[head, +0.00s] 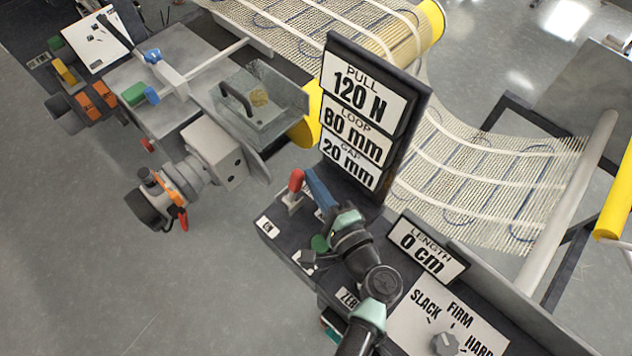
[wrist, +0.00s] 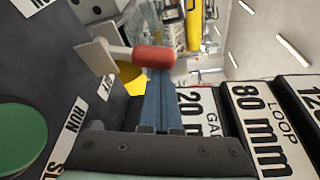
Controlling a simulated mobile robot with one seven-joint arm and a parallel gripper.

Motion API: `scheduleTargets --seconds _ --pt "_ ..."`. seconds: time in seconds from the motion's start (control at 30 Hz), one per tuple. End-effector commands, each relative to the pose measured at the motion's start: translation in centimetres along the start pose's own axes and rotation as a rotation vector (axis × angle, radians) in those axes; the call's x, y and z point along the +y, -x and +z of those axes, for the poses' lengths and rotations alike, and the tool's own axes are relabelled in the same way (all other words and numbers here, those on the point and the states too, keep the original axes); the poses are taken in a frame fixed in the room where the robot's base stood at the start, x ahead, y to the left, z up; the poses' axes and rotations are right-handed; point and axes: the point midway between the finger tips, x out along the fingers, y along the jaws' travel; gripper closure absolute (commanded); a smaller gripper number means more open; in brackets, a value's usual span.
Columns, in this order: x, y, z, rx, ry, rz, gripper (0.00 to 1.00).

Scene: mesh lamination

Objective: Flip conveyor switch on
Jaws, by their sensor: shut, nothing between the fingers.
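The switch is a red cylindrical handle (head: 296,180) on a pale lever, standing up from the dark control panel (head: 283,240). In the wrist view the red handle (wrist: 153,57) lies crosswise just beyond my fingertips. My gripper (head: 309,171) has blue fingers pressed together with nothing between them. It is right beside the handle, on its right in the head view. In the wrist view my gripper (wrist: 160,72) points at the handle, and I cannot tell whether they touch. The lever's base is partly hidden in the head view.
A sign board (head: 365,115) reading PULL, LOOP and GAP stands close to the right of my gripper. A green button (wrist: 20,138) and a RUN label (wrist: 72,118) are on the panel. The length display (head: 428,250) and mesh (head: 480,170) lie to the right.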

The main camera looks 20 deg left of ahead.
Motion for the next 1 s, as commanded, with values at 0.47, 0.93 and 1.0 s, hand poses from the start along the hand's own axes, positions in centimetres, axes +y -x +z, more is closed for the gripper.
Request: scheduleTargets --seconds 0.47,0.93,1.0 --pt "1.1 1.0 3.0 -0.003 0.414 -0.147 1.0" --pt "1.3 1.9 5.5 -0.003 0.711 -0.249 1.0" --pt "1.4 1.9 5.7 -0.003 0.707 -0.249 1.0"
